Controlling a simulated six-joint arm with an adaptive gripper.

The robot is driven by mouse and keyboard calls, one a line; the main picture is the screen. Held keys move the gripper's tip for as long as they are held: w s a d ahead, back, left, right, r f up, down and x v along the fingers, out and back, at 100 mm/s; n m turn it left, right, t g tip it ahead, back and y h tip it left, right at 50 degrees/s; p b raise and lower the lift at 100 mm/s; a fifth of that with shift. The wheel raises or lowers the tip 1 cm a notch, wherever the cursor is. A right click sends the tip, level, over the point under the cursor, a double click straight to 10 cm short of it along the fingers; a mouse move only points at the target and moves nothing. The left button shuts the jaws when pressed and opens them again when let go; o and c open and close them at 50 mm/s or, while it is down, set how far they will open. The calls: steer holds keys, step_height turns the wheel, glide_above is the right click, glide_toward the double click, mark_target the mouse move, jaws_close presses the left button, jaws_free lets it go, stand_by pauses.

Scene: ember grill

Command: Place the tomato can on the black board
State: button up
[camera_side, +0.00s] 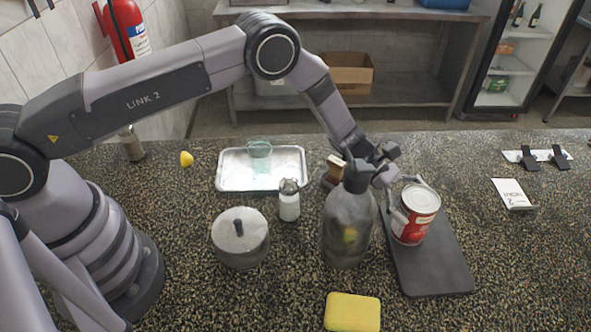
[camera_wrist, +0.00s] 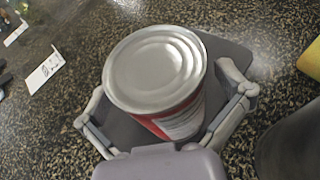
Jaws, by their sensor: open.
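The tomato can (camera_side: 416,213), red and white with a silver lid, stands upright on the black board (camera_side: 437,271), toward its far half. In the wrist view the can (camera_wrist: 157,75) shows from above, with the board (camera_wrist: 229,53) around it. My gripper (camera_side: 412,200) is open at the can, with one finger on each side. In the wrist view the fingers of my gripper (camera_wrist: 165,112) stand apart from the can's sides, with gaps showing.
A tall dark bottle (camera_side: 349,232) stands just left of the board, close to my gripper. A lidded pot (camera_side: 240,238), a small shaker (camera_side: 289,200) and a metal tray (camera_side: 231,184) are further left. A yellow sponge (camera_side: 352,312) lies in front.

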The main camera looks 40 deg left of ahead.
steer(key=shift+a+r, duration=0.1)
steer(key=shift+r, duration=0.1)
steer(key=v, duration=1.1)
steer(key=shift+a, duration=0.35)
steer(key=shift+r, duration=0.15)
